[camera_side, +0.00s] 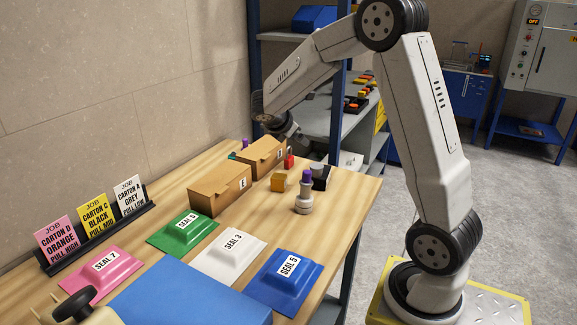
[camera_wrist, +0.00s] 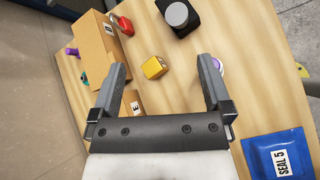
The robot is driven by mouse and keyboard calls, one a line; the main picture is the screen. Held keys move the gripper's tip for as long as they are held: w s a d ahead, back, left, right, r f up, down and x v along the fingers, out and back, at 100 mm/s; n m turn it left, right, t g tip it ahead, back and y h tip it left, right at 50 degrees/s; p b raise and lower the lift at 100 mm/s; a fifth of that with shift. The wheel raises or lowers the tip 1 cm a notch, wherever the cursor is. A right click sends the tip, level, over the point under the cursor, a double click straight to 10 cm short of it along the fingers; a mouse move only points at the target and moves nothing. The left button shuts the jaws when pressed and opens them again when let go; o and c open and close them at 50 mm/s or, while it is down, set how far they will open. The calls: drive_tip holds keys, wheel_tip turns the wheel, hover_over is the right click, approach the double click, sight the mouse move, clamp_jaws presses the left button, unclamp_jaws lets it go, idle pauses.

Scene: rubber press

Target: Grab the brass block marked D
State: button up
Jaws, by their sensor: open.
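The brass block (camera_side: 279,182) is a small golden cube on the wooden table, to the right of the carton marked E. In the wrist view the brass block (camera_wrist: 154,67) lies between the lines of my two fingers and beyond their tips. I cannot read a letter on it in either view. My gripper (camera_wrist: 162,68) is open and empty, with its fingers wide apart. In the side view my gripper (camera_side: 291,134) hangs above the far part of the table, apart from the block, and its fingers are hard to make out.
Carton E (camera_side: 220,188) and another carton (camera_side: 262,154) stand left of the block. Coloured seal pads, including blue SEAL 5 (camera_side: 285,279), lie nearer.

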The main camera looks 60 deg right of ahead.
drive_tip(key=w+a+r+n+t+h, duration=0.1)
drive_tip(key=w+r+n+t+h, duration=0.25)
drive_tip(key=w+n, duration=0.3)
approach(277, 179)
drive_tip(key=shift+n, duration=0.35)
drive_tip(key=x, duration=0.4)
drive_tip(key=shift+d+f, duration=0.1)
drive_tip(key=shift+d, duration=0.3)
drive_tip(key=shift+d, duration=0.1)
drive_tip(key=shift+x, duration=1.25)
drive_tip(key=shift+d+f, duration=0.1)
drive_tip(key=shift+x, duration=2.5)
drive_tip(key=shift+w, duration=0.15)
drive_tip(key=shift+c, duration=0.2)
clamp_jaws()
